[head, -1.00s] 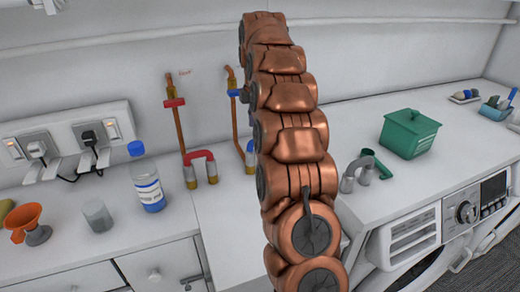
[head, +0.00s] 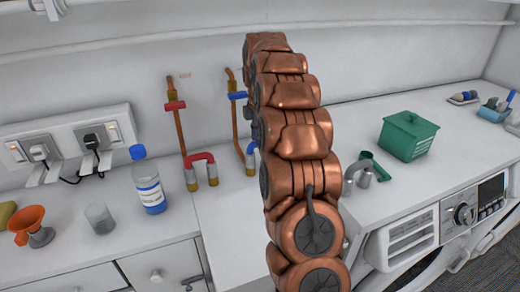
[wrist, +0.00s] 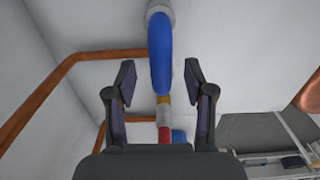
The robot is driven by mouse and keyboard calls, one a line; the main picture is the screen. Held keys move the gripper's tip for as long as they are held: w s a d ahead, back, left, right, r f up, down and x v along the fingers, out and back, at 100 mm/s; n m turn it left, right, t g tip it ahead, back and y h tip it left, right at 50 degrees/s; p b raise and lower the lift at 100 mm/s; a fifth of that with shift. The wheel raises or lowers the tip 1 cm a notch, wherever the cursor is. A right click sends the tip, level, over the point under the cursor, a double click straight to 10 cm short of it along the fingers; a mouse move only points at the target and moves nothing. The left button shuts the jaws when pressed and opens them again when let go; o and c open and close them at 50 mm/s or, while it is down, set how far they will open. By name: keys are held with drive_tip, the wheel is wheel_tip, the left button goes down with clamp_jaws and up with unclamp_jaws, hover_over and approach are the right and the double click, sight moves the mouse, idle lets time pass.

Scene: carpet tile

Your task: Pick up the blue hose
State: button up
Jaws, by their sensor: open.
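The blue hose (wrist: 160,50) runs upright through the upper middle of the wrist view, with a grey end above it. In the head view only a small part of the blue hose (head: 251,155) shows, just left of my arm, which hides the rest. My gripper (wrist: 160,72) is open, with one finger to each side of the hose in the wrist picture. I cannot tell how far along the view the hose lies from the fingertips.
A red hose (head: 201,160) joins two brass pipe ends to the left. A clear bottle (head: 149,185), a cup (head: 99,217) and an orange funnel (head: 27,222) stand further left. A green box (head: 408,135) and a green-and-grey fitting (head: 363,170) are on the right counter.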

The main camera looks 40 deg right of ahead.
drive_tip(key=shift+s+d+f+p, duration=0.1)
drive_tip(key=shift+f+p, duration=0.5)
drive_tip(key=shift+f, duration=1.2)
clamp_jaws()
